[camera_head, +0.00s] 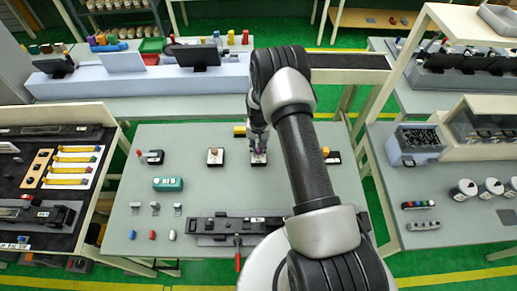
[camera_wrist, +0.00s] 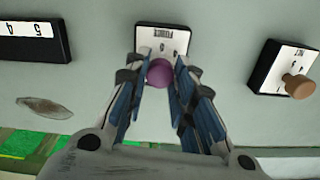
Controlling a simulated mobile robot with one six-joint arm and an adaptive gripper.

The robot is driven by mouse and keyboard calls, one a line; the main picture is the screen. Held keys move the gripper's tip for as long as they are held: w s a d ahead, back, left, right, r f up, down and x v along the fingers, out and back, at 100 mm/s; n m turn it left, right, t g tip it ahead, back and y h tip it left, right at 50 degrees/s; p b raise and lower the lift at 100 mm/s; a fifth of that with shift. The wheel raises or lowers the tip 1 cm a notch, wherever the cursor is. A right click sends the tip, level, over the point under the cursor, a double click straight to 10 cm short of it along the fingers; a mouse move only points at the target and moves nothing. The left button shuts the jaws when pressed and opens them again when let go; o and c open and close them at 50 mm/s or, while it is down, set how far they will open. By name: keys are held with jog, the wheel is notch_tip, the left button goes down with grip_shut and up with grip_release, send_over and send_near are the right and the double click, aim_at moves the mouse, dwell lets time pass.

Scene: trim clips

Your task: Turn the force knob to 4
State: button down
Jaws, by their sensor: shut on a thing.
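The force knob is a round purple knob (camera_wrist: 160,72) on a small black box with a white label plate (camera_wrist: 163,40). The plate reads FORCE, upside down in the wrist view, with small digits partly hidden by the knob and fingers. My gripper (camera_wrist: 160,84) is shut on the purple knob, one blue-padded finger on each side of it. In the head view my gripper (camera_head: 258,151) points down over the same box (camera_head: 258,161) on the grey table. I cannot read which digit the knob points to.
A similar box with a brown knob (camera_wrist: 300,86) stands close by; it also shows in the head view (camera_head: 215,157). Another labelled box (camera_wrist: 35,38) is on the other side. A green device (camera_head: 168,184), small clips and a long dark fixture (camera_head: 215,226) lie nearer the front.

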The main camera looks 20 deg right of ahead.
jog(key=m+b, duration=0.3)
jog(key=shift+f, duration=0.1)
jog(key=shift+m+b, duration=1.25)
jog(key=shift+m, duration=0.85)
jog(key=c, duration=1.3)
grip_release()
jog(key=shift+c, duration=0.2)
notch_tip(320, 180, up, 12)
